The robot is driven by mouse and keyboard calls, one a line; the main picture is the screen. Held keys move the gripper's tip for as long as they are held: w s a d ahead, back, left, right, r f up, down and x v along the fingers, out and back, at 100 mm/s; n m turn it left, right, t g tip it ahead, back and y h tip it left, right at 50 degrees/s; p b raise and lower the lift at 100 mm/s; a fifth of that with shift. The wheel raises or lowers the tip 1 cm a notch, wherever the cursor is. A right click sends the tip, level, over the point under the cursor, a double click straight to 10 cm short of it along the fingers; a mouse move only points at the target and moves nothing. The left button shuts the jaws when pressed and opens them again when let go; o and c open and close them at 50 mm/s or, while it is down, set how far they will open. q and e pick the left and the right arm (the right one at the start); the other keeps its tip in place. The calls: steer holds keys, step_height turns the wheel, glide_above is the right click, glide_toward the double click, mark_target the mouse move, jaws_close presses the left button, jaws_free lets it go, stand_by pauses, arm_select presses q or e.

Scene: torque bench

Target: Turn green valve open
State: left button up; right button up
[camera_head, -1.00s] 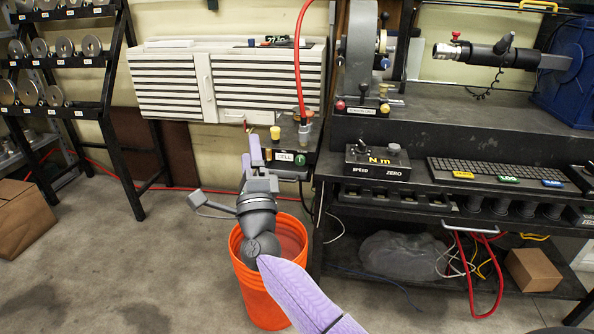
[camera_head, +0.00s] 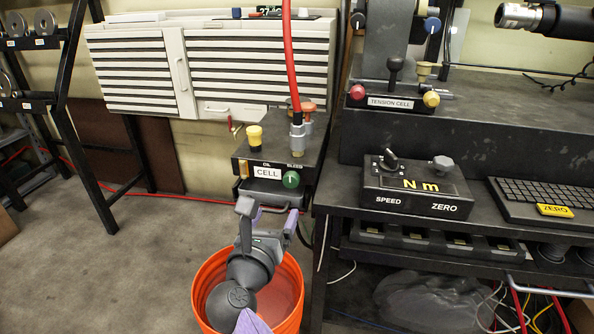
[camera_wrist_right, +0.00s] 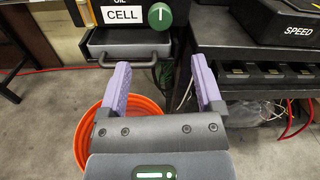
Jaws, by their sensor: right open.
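The green valve (camera_head: 291,179) is a round green knob with a white mark, at the right of the "CELL" label on the front of a dark box (camera_head: 310,158). My left gripper is not in view.
A grey drawer with a handle (camera_head: 272,200) is below the knob. An orange bucket (camera_head: 290,300) stands under my right gripper. A yellow knob (camera_head: 254,136) and a red hose (camera_head: 290,60) are on top of the box. A dark bench with a control box (camera_head: 415,190) is at the right.

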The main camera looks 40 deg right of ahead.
mark_target(290, 183)
steer(key=b+x, duration=0.3)
steer(key=x, duration=0.6)
steer(key=shift+f, duration=0.1)
steer(key=shift+w+d, duration=0.2)
steer(key=shift+d, duration=0.15)
steer(key=shift+c, duration=1)
steer(key=c, duration=0.7)
jaws_close()
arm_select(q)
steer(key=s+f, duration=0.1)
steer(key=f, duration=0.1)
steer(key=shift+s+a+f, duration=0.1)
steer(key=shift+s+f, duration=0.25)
